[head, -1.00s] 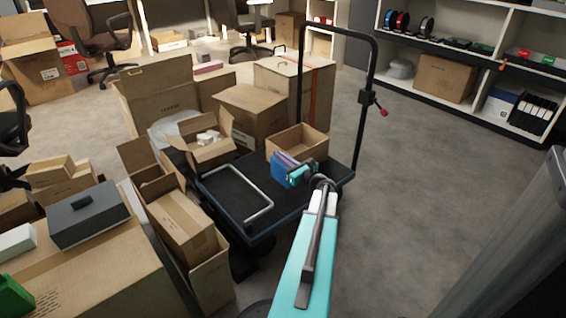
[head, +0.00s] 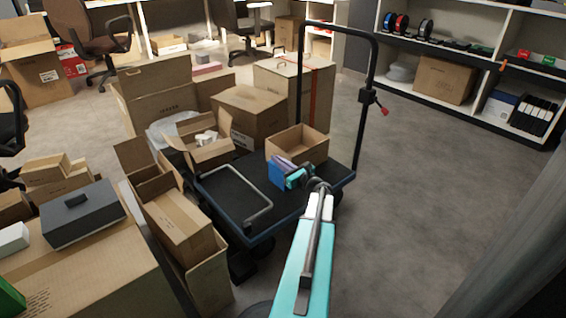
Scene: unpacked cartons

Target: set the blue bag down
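The blue bag (head: 276,175) is a small blue block with a purple top, in the middle of the head view. It is over the right part of the dark cart deck (head: 234,187), just in front of an open carton (head: 309,149). My gripper (head: 293,178) reaches it from the right and appears shut on it. The fingertips are small and partly hidden by my wrist and the bag. I cannot tell whether the bag's underside touches the deck.
A bent grey metal bar (head: 258,217) stands on the cart's front left. The tall black cart handle (head: 365,110) rises behind on the right. Several cartons crowd the cart's left and back. Open floor (head: 430,190) lies to the right.

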